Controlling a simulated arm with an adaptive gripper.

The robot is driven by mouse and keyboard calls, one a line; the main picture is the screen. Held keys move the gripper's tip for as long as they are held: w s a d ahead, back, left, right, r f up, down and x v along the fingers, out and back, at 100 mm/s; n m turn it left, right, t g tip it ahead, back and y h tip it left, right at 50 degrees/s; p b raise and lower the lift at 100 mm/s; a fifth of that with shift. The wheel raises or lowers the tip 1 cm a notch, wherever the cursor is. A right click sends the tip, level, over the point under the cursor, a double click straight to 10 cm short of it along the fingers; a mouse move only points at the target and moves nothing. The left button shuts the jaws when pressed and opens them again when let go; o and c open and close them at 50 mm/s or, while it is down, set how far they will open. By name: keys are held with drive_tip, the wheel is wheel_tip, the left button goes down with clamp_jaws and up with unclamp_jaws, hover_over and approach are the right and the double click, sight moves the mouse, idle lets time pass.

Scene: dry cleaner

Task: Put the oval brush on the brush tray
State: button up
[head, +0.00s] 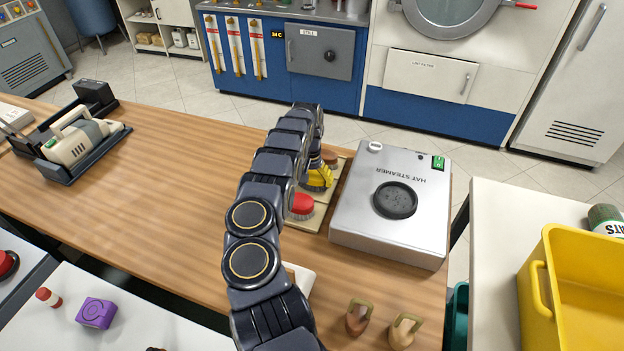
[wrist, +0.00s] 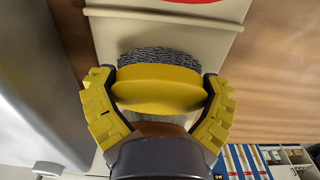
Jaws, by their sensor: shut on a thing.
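My gripper (head: 318,180) is shut on the oval brush (wrist: 158,88), which has a yellow body and grey bristles. In the wrist view the yellow fingers (wrist: 158,105) press on both sides of the brush. The cream brush tray (head: 322,212) lies on the wooden counter left of the hat steamer, and its surface (wrist: 108,32) shows beneath and beyond the brush in the wrist view. The brush is over the tray; I cannot tell whether it touches it. My arm hides part of the tray in the head view.
A red round brush (head: 302,205) sits at the tray's near part. The silver hat steamer (head: 360,215) stands close on the right. Two wooden-handled items (head: 405,330) are at the counter's near edge. The counter's left middle (head: 165,170) is clear.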

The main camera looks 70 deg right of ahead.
sight(312, 173)
drive_tip(key=o, duration=0.9)
wheel_tip(312, 173, up, 12)
drive_tip(key=shift+f, duration=0.2)
drive_tip(key=shift+r, duration=0.25)
